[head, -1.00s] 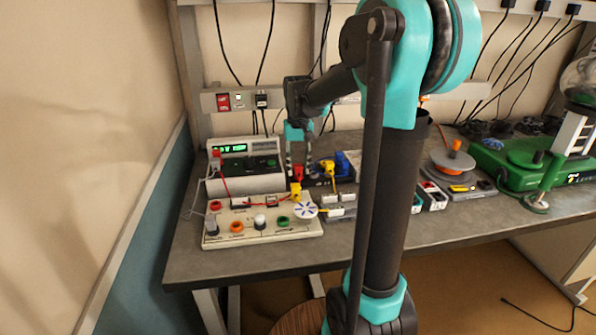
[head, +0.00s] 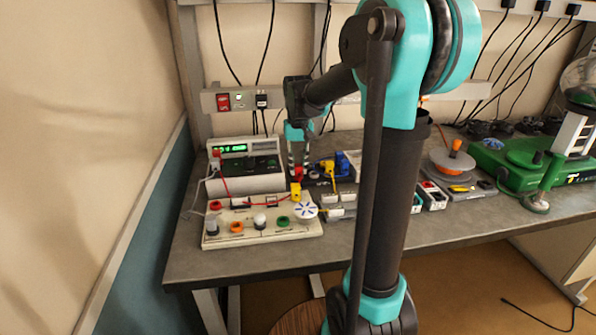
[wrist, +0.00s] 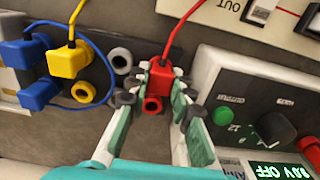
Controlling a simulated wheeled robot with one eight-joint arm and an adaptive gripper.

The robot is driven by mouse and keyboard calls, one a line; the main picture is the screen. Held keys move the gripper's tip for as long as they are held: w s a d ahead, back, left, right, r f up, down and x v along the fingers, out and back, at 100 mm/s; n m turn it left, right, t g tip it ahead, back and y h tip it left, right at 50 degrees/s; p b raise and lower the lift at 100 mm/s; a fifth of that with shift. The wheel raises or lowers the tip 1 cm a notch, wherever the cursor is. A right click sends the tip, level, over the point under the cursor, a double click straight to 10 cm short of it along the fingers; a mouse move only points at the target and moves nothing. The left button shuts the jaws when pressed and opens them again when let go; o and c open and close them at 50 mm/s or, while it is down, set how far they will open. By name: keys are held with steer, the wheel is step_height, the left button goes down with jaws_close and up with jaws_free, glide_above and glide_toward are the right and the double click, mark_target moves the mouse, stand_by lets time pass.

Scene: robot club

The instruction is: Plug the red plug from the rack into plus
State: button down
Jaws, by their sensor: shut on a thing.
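The red plug (wrist: 160,76) stands in the dark rack (head: 318,181), with a red lead running from its top in the wrist view. It also shows in the head view (head: 298,172). My gripper (head: 298,166) points down over it, with one finger on each side, shut on the plug. In the wrist view my gripper (wrist: 161,86) has its pads against the plug's sides. A red ring (wrist: 152,105) shows just below the plug. I cannot make out a plus mark in either view.
A power supply (head: 246,171) with a green display is left of my gripper. A board (head: 262,234) with coloured sockets lies in front. Bare bench shows along the front edge.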

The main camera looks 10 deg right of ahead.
steer(key=shift+r, duration=1.25)
stand_by(0.5)
